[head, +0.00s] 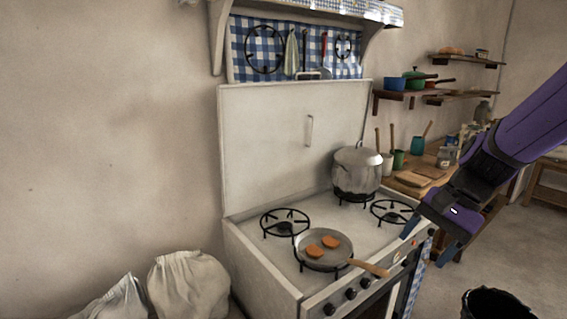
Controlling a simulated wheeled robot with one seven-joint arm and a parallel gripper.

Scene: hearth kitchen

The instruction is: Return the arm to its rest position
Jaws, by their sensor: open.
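My gripper (428,243) is at the end of my purple and black arm, which comes in from the right edge. Its two blue-tipped fingers are apart, and nothing shows between them. It hangs by the front right corner of the white stove (262,267), to the right of the frying pan (341,256). The pan sits on a front burner with two orange-brown pieces of food (315,250) lying in it. Its wooden handle points toward the stove's front right.
A lidded metal pot (357,176) stands on a back burner. A wooden counter (402,191) with cups and boards lies behind my arm. Shelves (400,94) hold pots above it. A black bin (497,303) stands at the lower right. White sacks (188,285) are at the lower left.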

